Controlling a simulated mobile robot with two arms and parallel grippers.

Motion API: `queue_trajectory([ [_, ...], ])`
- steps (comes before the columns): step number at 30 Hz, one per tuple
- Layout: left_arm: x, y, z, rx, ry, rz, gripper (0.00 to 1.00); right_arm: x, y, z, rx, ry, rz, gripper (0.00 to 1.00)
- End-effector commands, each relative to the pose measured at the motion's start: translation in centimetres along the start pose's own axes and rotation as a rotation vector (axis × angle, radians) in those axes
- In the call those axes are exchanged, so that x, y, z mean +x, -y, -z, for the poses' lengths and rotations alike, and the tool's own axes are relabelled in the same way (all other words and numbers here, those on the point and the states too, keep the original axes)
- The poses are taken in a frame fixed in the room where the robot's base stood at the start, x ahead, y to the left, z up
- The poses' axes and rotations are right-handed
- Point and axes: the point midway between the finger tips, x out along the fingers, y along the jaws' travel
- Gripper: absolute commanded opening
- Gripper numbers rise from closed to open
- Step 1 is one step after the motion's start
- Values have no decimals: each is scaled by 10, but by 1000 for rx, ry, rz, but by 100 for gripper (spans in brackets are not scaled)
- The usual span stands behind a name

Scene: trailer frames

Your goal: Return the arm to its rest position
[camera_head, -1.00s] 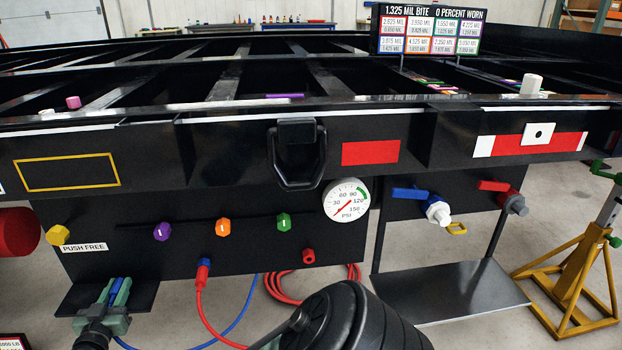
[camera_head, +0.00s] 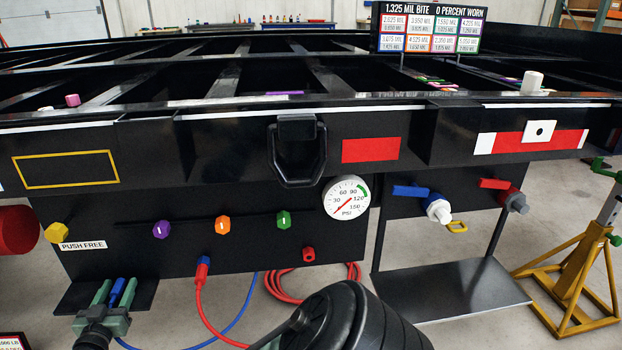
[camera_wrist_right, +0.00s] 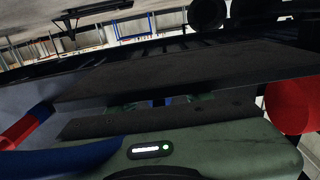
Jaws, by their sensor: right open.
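My right gripper (camera_head: 117,298) is at the lower left of the head view, below the black trailer panel and in front of a small dark shelf. Its two green fingers are open on either side of a blue fitting (camera_head: 116,290). Contact between the fingers and the fitting cannot be made out. In the right wrist view the green gripper body (camera_wrist_right: 205,148) fills the bottom, with a bit of blue between the fingertips. My dark right arm shows at the bottom centre of the head view. My left gripper is not in view.
A red fitting (camera_head: 203,270) with a red hose hangs right of the gripper, beside a blue hose (camera_head: 240,310). A red cylinder (camera_head: 17,230) and a yellow knob (camera_head: 56,232) are above left. A grey step (camera_head: 450,290) and yellow jack stand (camera_head: 570,290) are right.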

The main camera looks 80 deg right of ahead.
Motion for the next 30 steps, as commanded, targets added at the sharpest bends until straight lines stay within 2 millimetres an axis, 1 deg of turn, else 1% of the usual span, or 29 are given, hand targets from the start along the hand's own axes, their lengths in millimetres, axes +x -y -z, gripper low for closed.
queue_trajectory([
  [2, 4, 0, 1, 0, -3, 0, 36, -9, 1, 1, 0, 3, 2, 50],
  [3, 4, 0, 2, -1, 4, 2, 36, -15, 1, 2, 0, 4, 2, 50],
  [5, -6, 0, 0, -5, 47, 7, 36, -25, 1, 2, -1, 5, 4, 50],
  [6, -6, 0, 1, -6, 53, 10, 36, -32, 1, 2, -1, 5, 3, 50],
  [12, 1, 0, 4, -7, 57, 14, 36, -64, 1, 1, 0, 3, 2, 50],
  [15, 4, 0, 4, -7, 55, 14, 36, -72, 0, 1, 0, 2, 2, 50],
  [20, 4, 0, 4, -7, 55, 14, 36, -77, 0, 0, 0, 0, 0, 50],
  [26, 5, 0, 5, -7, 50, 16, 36, -74, -2, 3, 6, -15, 1, 50],
  [29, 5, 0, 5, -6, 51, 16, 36, -64, -12, 20, 34, -88, 7, 50],
  [30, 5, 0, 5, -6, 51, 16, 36, -59, -18, 34, 57, -141, 16, 50],
])
